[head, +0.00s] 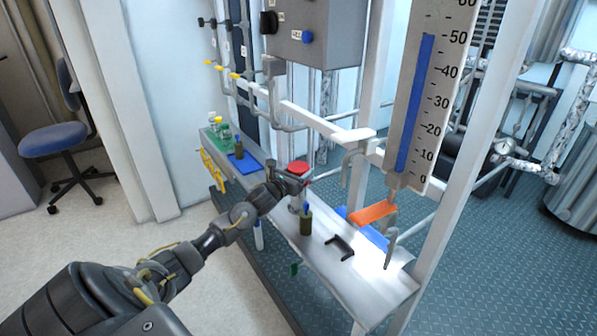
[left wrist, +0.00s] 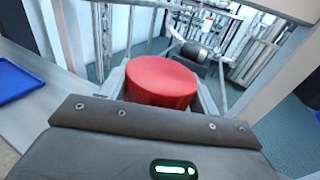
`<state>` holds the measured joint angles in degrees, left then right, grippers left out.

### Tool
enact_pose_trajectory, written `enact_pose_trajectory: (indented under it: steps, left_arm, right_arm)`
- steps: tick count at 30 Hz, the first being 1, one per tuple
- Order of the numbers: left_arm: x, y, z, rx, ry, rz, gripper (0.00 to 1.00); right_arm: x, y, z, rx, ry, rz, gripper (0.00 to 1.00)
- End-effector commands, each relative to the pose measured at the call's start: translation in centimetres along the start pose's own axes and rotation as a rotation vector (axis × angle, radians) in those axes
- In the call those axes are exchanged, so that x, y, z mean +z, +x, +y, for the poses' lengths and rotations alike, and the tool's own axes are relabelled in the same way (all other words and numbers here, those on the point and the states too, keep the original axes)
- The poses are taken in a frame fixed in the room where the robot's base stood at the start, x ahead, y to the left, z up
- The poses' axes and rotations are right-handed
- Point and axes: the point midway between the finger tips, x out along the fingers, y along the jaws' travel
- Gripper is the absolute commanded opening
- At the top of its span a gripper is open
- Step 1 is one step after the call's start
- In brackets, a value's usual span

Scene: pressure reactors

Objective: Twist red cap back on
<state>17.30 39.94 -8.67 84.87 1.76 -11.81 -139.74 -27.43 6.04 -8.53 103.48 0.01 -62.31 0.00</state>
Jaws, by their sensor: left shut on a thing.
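The red cap (head: 298,168) is in the fingers of my left gripper (head: 297,178), above the grey shelf. In the left wrist view the red cap (left wrist: 161,82) fills the space just beyond the gripper's edge, its round top facing up. My left gripper is shut on it. A dark olive bottle (head: 305,222) with a blue upper part stands upright on the shelf, just below the gripper in the head view. I cannot tell whether cap and bottle touch. My right gripper is not in view.
The narrow shelf (head: 328,262) carries a black bracket-shaped piece (head: 340,247). A blue tray (head: 243,163) with a dark bottle (head: 238,148) and several small bottles stand at its far left end. An orange lever (head: 373,213), a large gauge (head: 428,95) and white frame posts crowd the right.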

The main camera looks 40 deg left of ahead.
Motion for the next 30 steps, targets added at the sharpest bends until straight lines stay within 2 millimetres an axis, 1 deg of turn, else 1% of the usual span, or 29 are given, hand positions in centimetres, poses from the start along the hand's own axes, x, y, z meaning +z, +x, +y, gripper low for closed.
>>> enact_pose_trajectory:
  steps: [24,25,30]
  left_arm:
    - [-1.3,0.0,0.0,0.000,0.000,-0.001,0.38]
    - [-1.2,0.0,0.0,0.000,0.000,-0.001,0.65]
    - [-1.2,0.0,0.0,0.000,0.000,-0.001,0.87]
  right_arm:
    - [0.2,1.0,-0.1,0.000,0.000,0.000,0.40]
    - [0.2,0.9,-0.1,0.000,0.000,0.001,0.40]
    - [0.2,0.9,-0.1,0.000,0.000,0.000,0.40]
